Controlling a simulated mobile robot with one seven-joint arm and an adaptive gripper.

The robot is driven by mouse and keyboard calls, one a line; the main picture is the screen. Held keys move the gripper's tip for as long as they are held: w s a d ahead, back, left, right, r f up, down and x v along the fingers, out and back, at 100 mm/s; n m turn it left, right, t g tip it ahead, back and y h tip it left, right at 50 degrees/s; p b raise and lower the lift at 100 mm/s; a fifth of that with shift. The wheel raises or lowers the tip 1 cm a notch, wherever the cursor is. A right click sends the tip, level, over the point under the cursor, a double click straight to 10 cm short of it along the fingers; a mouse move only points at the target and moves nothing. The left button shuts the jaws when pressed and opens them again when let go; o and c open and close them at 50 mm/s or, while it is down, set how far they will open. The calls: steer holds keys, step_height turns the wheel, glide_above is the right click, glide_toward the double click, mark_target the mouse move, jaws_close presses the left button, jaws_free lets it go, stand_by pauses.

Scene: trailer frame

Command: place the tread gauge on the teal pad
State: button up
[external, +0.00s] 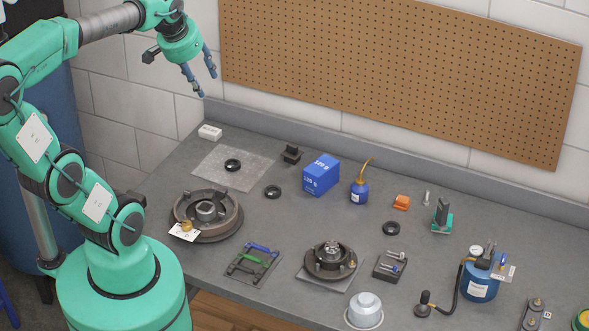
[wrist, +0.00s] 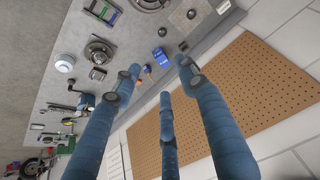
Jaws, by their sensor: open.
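The small teal pad (external: 448,229) lies on the grey bench at the right of the middle in the external view. A dark grey upright piece (external: 443,209) stands on it; it may be the tread gauge, but it is too small to tell for sure. My gripper (external: 206,85) is open and empty, high above the bench's back left corner, far from the pad. In the wrist view, my gripper (wrist: 160,87) has its blue fingers spread with nothing between them. The pad is not clear in the wrist view.
A blue box (external: 321,175), an oil can (external: 359,191) and a brake drum (external: 208,209) stand further left. A pegboard (external: 400,70) hangs behind.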

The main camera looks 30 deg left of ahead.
steer(key=s+a+f+n, duration=0.1)
steer(key=s+a+f, duration=0.2)
steer(key=s, duration=0.5)
steer(key=shift+f+t, duration=0.25)
steer(key=shift+t, duration=0.05)
steer(key=shift+a, duration=0.1)
step_height(320, 180, down, 8)
steer(key=b, duration=0.8)
steer(key=shift+f, duration=0.15)
step_height(320, 180, down, 12)
steer(key=b, duration=1.2)
steer(key=shift+o, duration=0.2)
steer(key=shift+o, duration=0.8)
